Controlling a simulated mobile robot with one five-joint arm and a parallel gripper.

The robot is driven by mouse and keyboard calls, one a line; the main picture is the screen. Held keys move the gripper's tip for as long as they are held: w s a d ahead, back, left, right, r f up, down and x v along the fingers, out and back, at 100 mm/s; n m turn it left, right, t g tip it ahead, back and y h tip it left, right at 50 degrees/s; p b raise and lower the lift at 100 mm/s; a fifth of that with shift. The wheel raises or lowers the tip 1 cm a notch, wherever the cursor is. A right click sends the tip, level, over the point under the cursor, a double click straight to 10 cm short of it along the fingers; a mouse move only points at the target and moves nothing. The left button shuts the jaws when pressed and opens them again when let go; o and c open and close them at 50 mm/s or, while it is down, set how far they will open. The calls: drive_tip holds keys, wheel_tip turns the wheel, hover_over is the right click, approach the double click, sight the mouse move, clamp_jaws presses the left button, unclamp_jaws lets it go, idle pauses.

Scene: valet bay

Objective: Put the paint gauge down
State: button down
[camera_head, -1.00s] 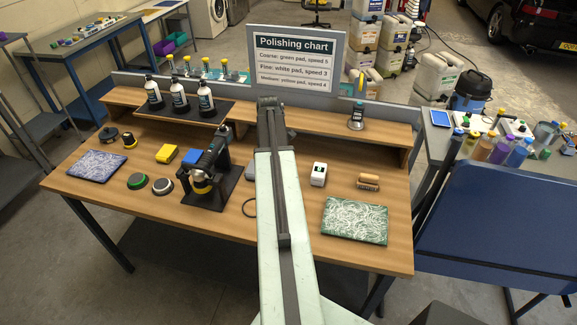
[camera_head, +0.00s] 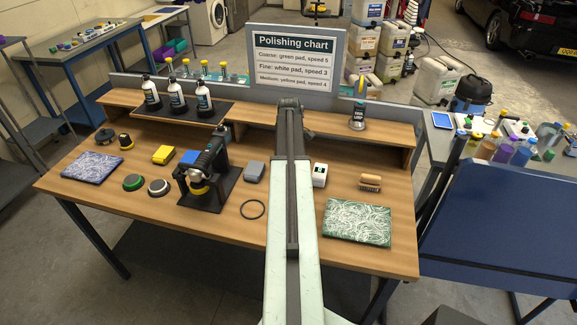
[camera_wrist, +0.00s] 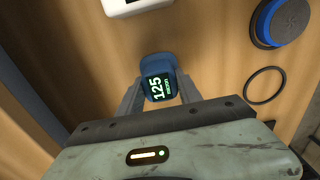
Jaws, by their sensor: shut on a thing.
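The paint gauge (camera_wrist: 158,76) is a small dark blue device with a lit display reading 125. In the wrist view it sits between the two fingers of my gripper (camera_wrist: 158,98), which is shut on it. The wooden tabletop (camera_wrist: 220,55) lies beneath it. I cannot tell whether the gauge touches the table. In the head view my arm hides both the gauge and the gripper.
A white box (camera_head: 319,175) stands right of my arm, with a brush (camera_head: 370,182) and a green patterned panel (camera_head: 356,222) farther right. The front strip is bare.

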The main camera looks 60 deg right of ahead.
drive_tip(key=shift+f, duration=0.1)
drive_tip(key=c, duration=0.8)
unclamp_jaws()
wheel_tip(320, 180, up, 12)
drive_tip(key=p, duration=1.2)
drive_tip(key=shift+r, duration=0.2)
drive_tip(key=shift+f, duration=0.1)
